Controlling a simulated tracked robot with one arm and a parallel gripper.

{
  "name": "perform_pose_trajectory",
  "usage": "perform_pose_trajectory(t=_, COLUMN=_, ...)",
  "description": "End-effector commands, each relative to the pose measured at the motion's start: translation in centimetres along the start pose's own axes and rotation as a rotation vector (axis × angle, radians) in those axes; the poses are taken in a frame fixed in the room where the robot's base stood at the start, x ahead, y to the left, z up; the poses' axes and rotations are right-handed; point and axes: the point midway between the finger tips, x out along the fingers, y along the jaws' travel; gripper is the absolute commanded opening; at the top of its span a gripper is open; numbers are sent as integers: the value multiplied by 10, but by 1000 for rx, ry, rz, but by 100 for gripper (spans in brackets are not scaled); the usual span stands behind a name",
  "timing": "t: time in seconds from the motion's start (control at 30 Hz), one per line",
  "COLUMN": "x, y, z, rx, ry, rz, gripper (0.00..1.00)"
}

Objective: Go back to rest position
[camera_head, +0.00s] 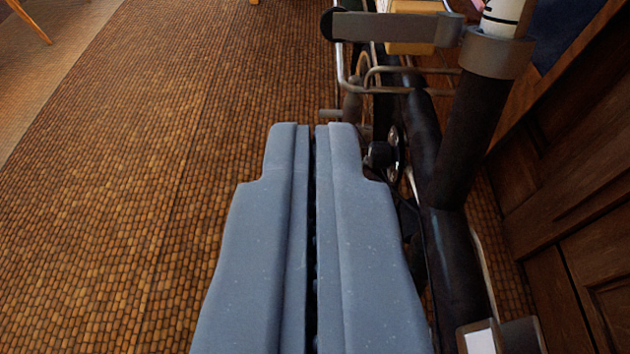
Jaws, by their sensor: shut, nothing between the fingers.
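My gripper (313,128) fills the lower middle of the view. Its two blue-grey fingers lie side by side with only a thin dark gap between them, and they hold nothing. The fingers point away from the camera, above the woven floor. No object of the task other than my gripper shows.
A dark tubular frame with metal brackets (497,54) and wire rails stands close to the right of my gripper. A dark wooden panelled cabinet (575,190) is at the far right. The brown woven floor (140,190) on the left is clear. Wooden legs (30,22) show at top left.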

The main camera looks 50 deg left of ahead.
Motion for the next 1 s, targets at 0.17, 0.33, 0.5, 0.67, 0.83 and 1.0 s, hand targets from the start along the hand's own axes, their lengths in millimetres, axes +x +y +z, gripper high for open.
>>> perform_pose_trajectory(t=0.17, x=-10, y=-3, z=1, rx=2, ry=0, rz=0, gripper=0)
perform_pose_trajectory(t=0.33, x=-13, y=-3, z=-7, rx=2, ry=1, rz=-1, gripper=0)
perform_pose_trajectory(t=0.5, x=-23, y=-3, z=-40, rx=1, ry=1, rz=0, gripper=0)
perform_pose_trajectory(t=0.67, x=-36, y=-3, z=-78, rx=1, ry=1, rz=0, gripper=0)
perform_pose_trajectory(t=0.83, x=-48, y=-3, z=-116, rx=1, ry=1, rz=0, gripper=0)
perform_pose_trajectory(t=1.0, x=-60, y=-3, z=-152, rx=2, ry=1, rz=0, gripper=0)
